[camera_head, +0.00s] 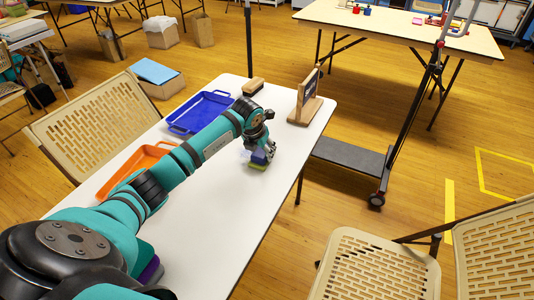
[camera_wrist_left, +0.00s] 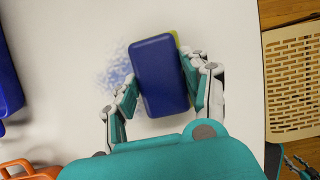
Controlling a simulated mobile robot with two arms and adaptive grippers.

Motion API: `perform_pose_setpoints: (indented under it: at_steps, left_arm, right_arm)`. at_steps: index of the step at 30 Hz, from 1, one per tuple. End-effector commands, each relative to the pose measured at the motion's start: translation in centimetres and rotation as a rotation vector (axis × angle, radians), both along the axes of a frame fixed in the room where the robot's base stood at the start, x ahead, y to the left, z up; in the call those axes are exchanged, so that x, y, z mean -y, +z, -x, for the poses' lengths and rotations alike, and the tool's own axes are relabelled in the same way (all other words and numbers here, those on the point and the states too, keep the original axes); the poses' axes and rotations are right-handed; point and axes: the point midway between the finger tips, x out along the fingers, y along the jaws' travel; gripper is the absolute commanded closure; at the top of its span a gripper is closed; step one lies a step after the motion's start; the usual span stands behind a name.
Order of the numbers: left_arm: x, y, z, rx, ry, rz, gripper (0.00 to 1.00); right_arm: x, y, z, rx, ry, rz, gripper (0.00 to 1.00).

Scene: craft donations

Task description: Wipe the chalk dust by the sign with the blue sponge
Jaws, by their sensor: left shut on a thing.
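The blue sponge (camera_wrist_left: 158,75) is a dark blue block with a yellow-green underside. My left gripper (camera_head: 260,150) is shut on it, one finger on each long side in the left wrist view (camera_wrist_left: 160,88). In the head view the sponge (camera_head: 259,157) is at the white tabletop; I cannot tell whether it touches. Pale blue chalk dust (camera_wrist_left: 116,74) lies left of the sponge and partly under it. The sign (camera_head: 306,97), on a wooden base, stands upright beyond the sponge. Part of what looks like my right gripper (camera_wrist_left: 302,170) shows at the wrist view's corner, its fingers unclear.
The white table (camera_head: 225,200) also holds a blue tray (camera_head: 200,112), an orange tray (camera_head: 135,170) and a wooden-backed eraser (camera_head: 253,86). Tan chairs stand on both sides. A wheeled stand (camera_head: 376,200) is right of the table.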

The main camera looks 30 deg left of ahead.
Motion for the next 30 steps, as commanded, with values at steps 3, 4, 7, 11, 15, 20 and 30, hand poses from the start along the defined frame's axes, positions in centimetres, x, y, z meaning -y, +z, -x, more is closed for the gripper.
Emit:
perform_pose_setpoints:
  at_steps: [3, 4, 7, 11, 15, 20, 30]
  left_arm:
    - [-0.5, -0.3, 0.2, -0.004, 0.001, -0.001, 0.83]
    - [-0.6, -0.2, 0.2, -0.004, 0.001, -0.001, 0.83]
    - [-1.0, -0.3, 0.2, -0.006, 0.002, -0.003, 0.83]
    - [-2.0, -0.2, 0.4, -0.006, 0.003, -0.003, 0.83]
    - [-3.3, -0.2, 0.5, -0.007, 0.003, -0.004, 0.83]
    - [-4.0, -0.1, 0.6, -0.006, 0.002, -0.003, 0.83]
    - [-6.1, -0.1, 0.8, -0.004, 0.003, -0.002, 0.83]
  right_arm:
    - [-0.1, -0.2, 0.0, 0.000, 0.000, -0.001, 0.60]
    - [-0.1, -0.2, 0.0, 0.000, 0.000, -0.001, 0.60]
    - [-0.2, -0.3, 0.0, 0.000, 0.000, -0.002, 0.60]
    - [-0.3, -0.5, 0.0, -0.001, 0.000, -0.003, 0.60]
    - [-0.3, -0.8, 0.0, -0.001, 0.000, -0.004, 0.60]
    - [-0.3, -0.8, 0.0, -0.001, 0.000, -0.004, 0.60]
    - [-0.7, -1.5, 0.1, -0.001, 0.000, -0.008, 0.60]
